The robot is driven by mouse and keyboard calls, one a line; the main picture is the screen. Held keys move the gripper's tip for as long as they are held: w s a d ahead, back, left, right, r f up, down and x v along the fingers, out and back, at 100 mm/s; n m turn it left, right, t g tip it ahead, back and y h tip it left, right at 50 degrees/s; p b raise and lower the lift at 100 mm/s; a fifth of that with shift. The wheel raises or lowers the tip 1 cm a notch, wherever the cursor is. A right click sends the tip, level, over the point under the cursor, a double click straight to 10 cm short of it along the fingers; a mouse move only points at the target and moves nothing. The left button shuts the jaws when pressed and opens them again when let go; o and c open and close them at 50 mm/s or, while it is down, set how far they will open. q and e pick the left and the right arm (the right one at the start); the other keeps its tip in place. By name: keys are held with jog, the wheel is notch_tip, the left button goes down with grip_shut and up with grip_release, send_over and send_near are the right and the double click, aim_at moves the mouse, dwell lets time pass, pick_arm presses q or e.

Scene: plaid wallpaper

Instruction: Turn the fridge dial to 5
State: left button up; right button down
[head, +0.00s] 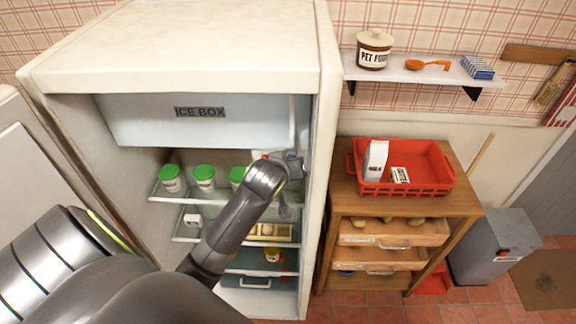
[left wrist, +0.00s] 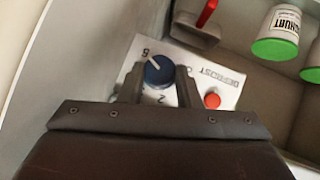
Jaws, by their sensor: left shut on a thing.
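The fridge dial (left wrist: 159,71) is a dark blue knob on a white panel, seen in the left wrist view. Its white pointer line aims up and left, towards a digit that looks like a 5 (left wrist: 145,52). A 2 (left wrist: 161,99) is printed on the near side of the knob. My left gripper (left wrist: 158,82) is shut on the dial, with one finger on each side. In the head view, my left gripper (head: 285,163) is inside the open fridge (head: 190,45) at its right wall, and my arm hides the dial. My right gripper is not in view.
A red button (left wrist: 212,101) sits beside the dial near the DEFROST label. The ice box (head: 200,118) hangs above my left gripper. Green-lidded yoghurt pots (head: 204,178) stand on a fridge shelf. A red crate (head: 430,178) is on the wooden cabinet to the right.

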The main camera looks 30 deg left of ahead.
pick_arm(q)
jog(key=shift+f, duration=0.1)
dwell(0.3)
jog(key=o, duration=1)
jog(key=shift+w, duration=0.15)
jog(key=shift+c, duration=0.2)
